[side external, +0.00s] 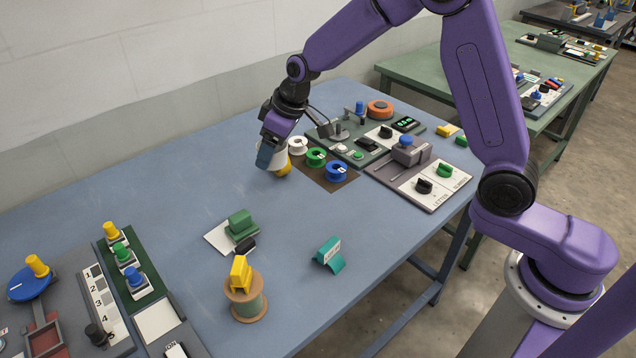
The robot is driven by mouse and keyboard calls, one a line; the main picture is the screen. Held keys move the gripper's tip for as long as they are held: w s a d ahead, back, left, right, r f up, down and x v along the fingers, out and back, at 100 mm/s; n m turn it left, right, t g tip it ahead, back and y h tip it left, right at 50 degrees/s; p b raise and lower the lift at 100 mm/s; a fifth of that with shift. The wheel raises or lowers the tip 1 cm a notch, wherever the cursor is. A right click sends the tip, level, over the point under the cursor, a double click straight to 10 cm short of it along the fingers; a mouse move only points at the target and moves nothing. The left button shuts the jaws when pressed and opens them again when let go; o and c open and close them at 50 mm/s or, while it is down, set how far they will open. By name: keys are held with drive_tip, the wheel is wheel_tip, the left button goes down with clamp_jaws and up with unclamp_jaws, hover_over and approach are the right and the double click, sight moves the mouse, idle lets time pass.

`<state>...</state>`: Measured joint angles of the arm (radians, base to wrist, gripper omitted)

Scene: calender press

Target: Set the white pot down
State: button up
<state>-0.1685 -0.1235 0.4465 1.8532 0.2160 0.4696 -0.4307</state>
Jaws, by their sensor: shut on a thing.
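The white pot (278,157) is at my gripper (268,156), over the back middle of the blue table. My gripper points down and is shut on the pot; its fingers hide part of it. Something yellow (284,168) shows against the pot's lower right side; I cannot tell whether it belongs to the pot. I cannot tell from this view whether the pot's base touches the table (150,205).
White (298,145), green (316,157) and blue (336,171) spools stand on a brown mat just right of my gripper. Control panels (420,178) lie beyond. A green block (240,224), a teal piece (329,254) and a large spool (246,300) stand nearer. Table left of my gripper is clear.

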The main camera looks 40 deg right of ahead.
drive_tip(key=s+d+f+m, duration=0.1)
drive_tip(key=s+d+f, duration=0.1)
drive_tip(key=s+d, duration=0.45)
drive_tip(key=s+d+f+m, duration=0.1)
drive_tip(key=s+d+f, duration=0.2)
drive_tip(key=s+d, duration=0.35)
drive_tip(key=shift+h, duration=0.3)
drive_tip(key=shift+s+a+f, duration=0.2)
drive_tip(key=shift+s+f, duration=0.05)
drive_tip(key=shift+f, duration=1)
drive_tip(key=shift+s+a+f, duration=0.2)
drive_tip(key=shift+a+f, duration=0.05)
drive_tip(key=shift+f, duration=1.05)
drive_tip(key=shift+s+a+f, duration=0.2)
drive_tip(key=shift+s+f, duration=0.05)
drive_tip(key=shift+f, duration=1)
drive_tip(key=shift+f, duration=0.1)
drive_tip(key=o, duration=1)
drive_tip(key=shift+o, duration=0.2)
